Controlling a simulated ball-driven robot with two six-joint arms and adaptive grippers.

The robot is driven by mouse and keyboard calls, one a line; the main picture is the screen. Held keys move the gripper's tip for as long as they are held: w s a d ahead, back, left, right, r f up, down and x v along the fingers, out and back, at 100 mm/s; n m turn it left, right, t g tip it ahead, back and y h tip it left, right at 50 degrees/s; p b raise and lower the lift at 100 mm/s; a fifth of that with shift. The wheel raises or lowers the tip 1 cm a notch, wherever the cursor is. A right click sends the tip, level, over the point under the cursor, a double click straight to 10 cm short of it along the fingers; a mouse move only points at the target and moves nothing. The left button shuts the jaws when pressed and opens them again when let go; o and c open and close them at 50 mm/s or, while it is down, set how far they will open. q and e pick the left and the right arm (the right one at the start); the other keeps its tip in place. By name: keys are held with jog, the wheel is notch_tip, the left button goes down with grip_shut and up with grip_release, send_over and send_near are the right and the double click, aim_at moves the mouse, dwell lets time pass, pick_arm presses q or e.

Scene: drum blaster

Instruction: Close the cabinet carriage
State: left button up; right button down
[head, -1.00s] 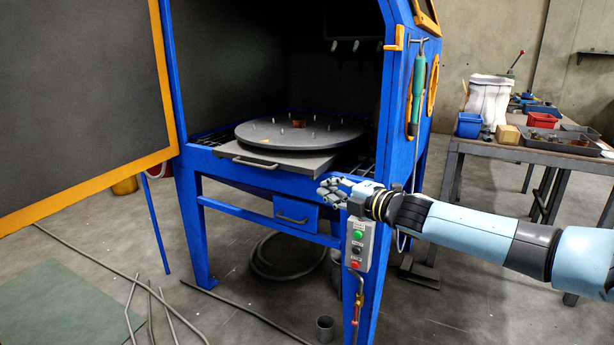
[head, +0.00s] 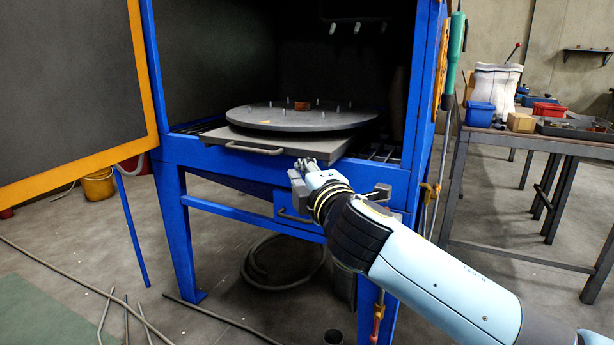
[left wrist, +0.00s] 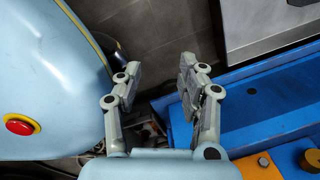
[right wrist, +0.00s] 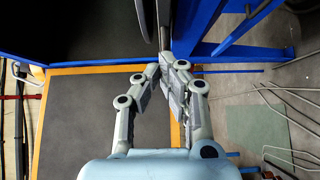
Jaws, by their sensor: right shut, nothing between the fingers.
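The cabinet carriage (head: 218,135) is a grey plate sticking out from the front of the blue cabinet (head: 185,148). It bears a round dark turntable (head: 255,118) and has a bar handle (head: 253,150) on its front edge. My right gripper (head: 304,166) is shut and empty at the carriage's front edge, right of the handle. I cannot tell whether it touches. Its fingers also show close together in the right wrist view (right wrist: 167,72). My left gripper (left wrist: 158,75) shows only in the left wrist view, with its fingers apart and nothing between them.
The cabinet's door (head: 70,90), dark with an orange frame, stands open at the left. A small blue drawer (head: 285,207) sits below the carriage. A steel table (head: 510,143) with bins stands at the right. Rods and a coiled hose (head: 262,268) lie on the floor.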

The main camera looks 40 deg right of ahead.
aim_at(328, 138)
pick_arm(q)
jog(key=shift+w+a+f+b, duration=0.1)
jog(key=shift+a+f+b, duration=0.1)
jog(key=shift+f+b, duration=0.4)
pick_arm(e)
jog(key=w+d, duration=0.6)
jog(key=w, duration=0.1)
jog(key=shift+w, duration=0.1)
pick_arm(q)
jog(key=shift+r, duration=0.1)
pick_arm(e)
jog(key=w+d, duration=0.1)
jog(key=d, duration=0.3)
jog(key=w+d+b, duration=0.1)
jog(key=w+d, duration=0.1)
jog(key=d, duration=0.3)
jog(key=w+d+b, duration=0.1)
jog(key=w+d, duration=0.1)
jog(key=d, duration=0.2)
jog(key=shift+w+d, duration=0.15)
jog(key=shift+w, duration=0.05)
jog(key=shift+w+d, duration=0.1)
pick_arm(q)
jog(key=shift+w+a+f, duration=0.5)
jog(key=shift+a+f, duration=0.05)
jog(key=shift+a, duration=0.15)
pick_arm(e)
jog(key=shift+r, duration=0.2)
